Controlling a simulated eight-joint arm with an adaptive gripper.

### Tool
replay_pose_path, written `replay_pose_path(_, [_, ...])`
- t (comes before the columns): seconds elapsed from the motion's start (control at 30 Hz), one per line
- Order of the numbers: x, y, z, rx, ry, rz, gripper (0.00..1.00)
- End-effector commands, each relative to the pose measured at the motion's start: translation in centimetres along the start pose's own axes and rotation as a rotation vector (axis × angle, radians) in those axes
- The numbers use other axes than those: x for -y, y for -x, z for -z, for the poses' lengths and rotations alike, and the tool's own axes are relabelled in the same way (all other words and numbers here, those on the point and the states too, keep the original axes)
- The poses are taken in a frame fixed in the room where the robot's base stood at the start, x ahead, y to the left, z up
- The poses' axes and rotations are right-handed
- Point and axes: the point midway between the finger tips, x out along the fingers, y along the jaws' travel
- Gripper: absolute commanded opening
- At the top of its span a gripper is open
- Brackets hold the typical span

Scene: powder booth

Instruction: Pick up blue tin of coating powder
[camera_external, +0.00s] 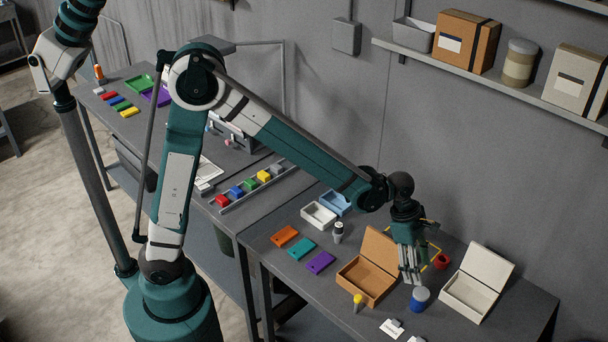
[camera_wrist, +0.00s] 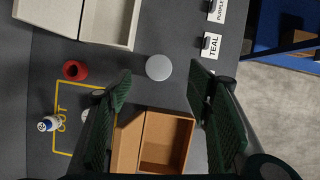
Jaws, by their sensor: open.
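The blue tin (camera_external: 420,301) stands on the bench with a pale round lid, to the right of the tan box. In the wrist view the tin's lid (camera_wrist: 159,67) shows as a pale disc between the fingertips in the picture. My gripper (camera_external: 411,281) points down above the bench, close behind and slightly left of the tin. In the wrist view my gripper (camera_wrist: 160,78) is open, with nothing held between its fingers. The gap in height between fingertips and lid is hard to judge.
An open tan box (camera_external: 365,283) stands left of the tin, an open white box (camera_external: 470,294) right. A red ring-shaped item (camera_external: 441,261) sits behind. A yellow-capped bottle (camera_external: 358,303) and label cards (camera_external: 391,328) are near the front edge. A yellow-outlined area (camera_wrist: 56,153) holds a bottle (camera_wrist: 48,124).

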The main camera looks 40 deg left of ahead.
Motion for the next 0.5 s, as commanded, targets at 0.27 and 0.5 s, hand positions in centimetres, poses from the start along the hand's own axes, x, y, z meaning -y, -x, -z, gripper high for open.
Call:
replay_pose_path(0.27, [-0.1, -5.6, 2.3, 0.0, 0.0, 0.0, 0.51])
replay_pose_path(0.5, [0.0, -6.8, 2.8, 0.0, 0.0, 0.0, 0.51])
